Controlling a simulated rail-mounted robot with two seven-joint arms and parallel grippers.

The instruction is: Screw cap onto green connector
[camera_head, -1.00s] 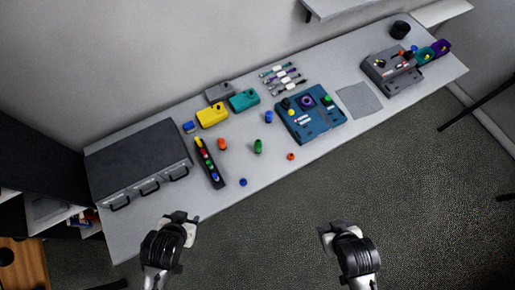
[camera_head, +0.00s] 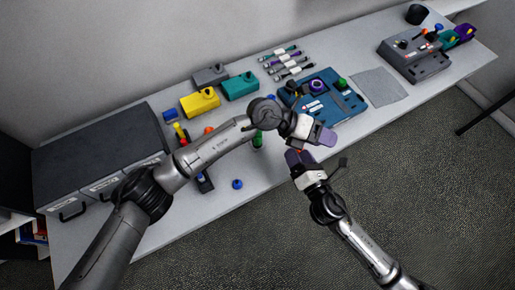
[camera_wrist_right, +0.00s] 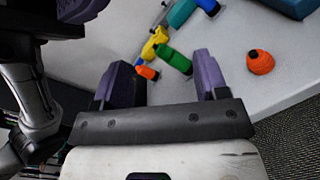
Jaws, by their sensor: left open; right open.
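The green connector (camera_head: 257,140) stands on the table, partly hidden by my left arm in the head view. In the right wrist view the green connector (camera_wrist_right: 175,60) appears beyond and between my right gripper's fingers. An orange cap (camera_wrist_right: 260,62) lies on the table to the right of those fingers; in the head view it is mostly hidden by my right gripper. My left gripper (camera_head: 322,136) is open, over the table near the blue panel box. My right gripper (camera_head: 297,158) is open, near the front table edge. The two grippers are close together. Neither visibly holds anything.
A blue panel box (camera_head: 320,97) lies behind my left gripper. A small blue cap (camera_head: 237,184) is near the front edge. Yellow (camera_head: 200,103) and teal (camera_head: 240,87) boxes stand at the back. A flat grey pad (camera_head: 380,86) is to the right.

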